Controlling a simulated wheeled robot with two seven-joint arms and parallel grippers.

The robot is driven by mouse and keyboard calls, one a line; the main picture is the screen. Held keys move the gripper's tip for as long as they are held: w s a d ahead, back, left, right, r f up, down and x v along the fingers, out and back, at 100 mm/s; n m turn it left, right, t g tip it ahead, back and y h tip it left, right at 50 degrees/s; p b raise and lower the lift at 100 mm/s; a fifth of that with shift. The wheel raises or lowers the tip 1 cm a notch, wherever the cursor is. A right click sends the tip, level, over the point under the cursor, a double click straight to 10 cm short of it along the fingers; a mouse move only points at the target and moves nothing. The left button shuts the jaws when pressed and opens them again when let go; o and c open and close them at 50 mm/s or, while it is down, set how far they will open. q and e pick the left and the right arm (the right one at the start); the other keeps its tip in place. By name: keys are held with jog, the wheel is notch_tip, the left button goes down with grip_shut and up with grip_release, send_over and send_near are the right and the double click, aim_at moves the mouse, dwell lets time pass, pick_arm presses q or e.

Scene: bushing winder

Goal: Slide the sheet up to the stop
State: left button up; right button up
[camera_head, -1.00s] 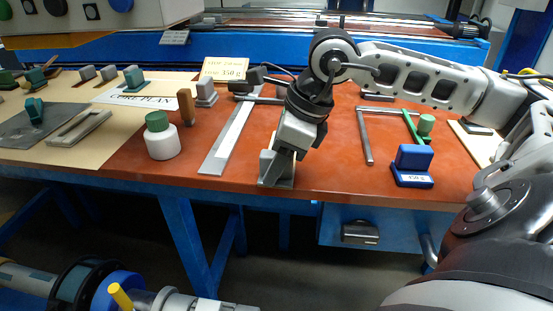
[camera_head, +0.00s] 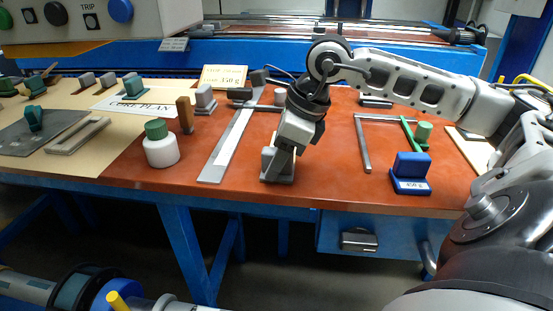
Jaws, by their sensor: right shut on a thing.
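My right gripper (camera_head: 279,164) points down at the front middle of the red-brown bench top (camera_head: 330,180). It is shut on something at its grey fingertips. The fingers mostly hide what it holds; a thin pale edge, perhaps the sheet, shows beside them. To its left, a long grey metal straightedge with a pale strip (camera_head: 229,144) runs away from the front edge. Dark and grey blocks (camera_head: 240,95) sit at its far end, and one may be the stop; I cannot tell which. My left gripper is not in view.
A white bottle with a green cap (camera_head: 160,148) and a wooden-handled tool (camera_head: 185,115) stand to the left. A blue block (camera_head: 411,172), a grey angled bar (camera_head: 362,145) and a green piece (camera_head: 423,132) are to the right. A cream sign (camera_head: 223,77) stands behind.

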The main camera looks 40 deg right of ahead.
jog(key=shift+w+d+r+p, duration=0.1)
jog(key=shift+w+d+p, duration=0.35)
jog(key=shift+w+d, duration=0.4)
jog(key=shift+w+d+p, duration=0.4)
jog(key=shift+w+d, duration=0.25)
jog(key=shift+d, duration=0.3)
jog(key=shift+w+d, duration=0.1)
jog(key=shift+d, duration=0.1)
jog(key=shift+w+d, duration=0.25)
jog(key=shift+w+d+p, duration=0.7)
jog(key=shift+d, duration=0.2)
jog(key=shift+w+d+p, duration=0.7)
jog(key=shift+d, duration=0.2)
jog(key=o, duration=1.1)
jog(key=shift+c, duration=0.2)
